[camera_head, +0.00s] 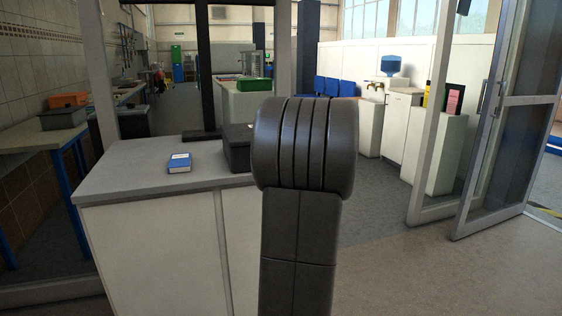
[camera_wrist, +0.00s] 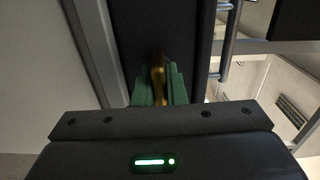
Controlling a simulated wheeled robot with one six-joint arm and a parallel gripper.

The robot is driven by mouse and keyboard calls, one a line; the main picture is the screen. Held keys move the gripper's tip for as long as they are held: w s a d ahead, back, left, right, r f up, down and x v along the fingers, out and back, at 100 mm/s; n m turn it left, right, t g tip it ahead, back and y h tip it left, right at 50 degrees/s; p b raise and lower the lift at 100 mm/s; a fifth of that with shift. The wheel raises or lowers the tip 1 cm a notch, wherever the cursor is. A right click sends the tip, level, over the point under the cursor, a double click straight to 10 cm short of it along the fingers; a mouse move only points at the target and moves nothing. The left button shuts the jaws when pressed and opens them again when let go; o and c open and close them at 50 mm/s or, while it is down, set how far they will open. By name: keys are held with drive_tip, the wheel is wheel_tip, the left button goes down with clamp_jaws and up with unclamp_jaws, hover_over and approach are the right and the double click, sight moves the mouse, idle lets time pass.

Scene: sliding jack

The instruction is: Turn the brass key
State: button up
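In the wrist view, the brass key (camera_wrist: 158,72) is a narrow gold-coloured piece in front of a tall dark panel (camera_wrist: 160,25). My gripper (camera_wrist: 159,88) has two green fingers, one on each side of the brass piece. The fingers are close together and the brass fills the gap between them, so my gripper looks shut on it. The key's far end is hard to make out against the dark panel. In the head view, neither the key nor my gripper shows; my dark arm blocks the middle of the picture.
A pale counter (camera_head: 135,170) stands at left, with a blue book (camera_head: 179,163) and a dark box (camera_head: 237,148) on it. A glass door (camera_head: 508,120) stands open at right. Open floor (camera_head: 400,270) lies at the lower right. Metal bars (camera_wrist: 229,40) show in the wrist view.

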drive_tip(key=o, duration=0.4)
drive_tip(key=shift+o, duration=0.2)
drive_tip(key=v, duration=1.4)
drive_tip(key=shift+w, duration=0.1)
drive_tip(key=x, duration=1.4)
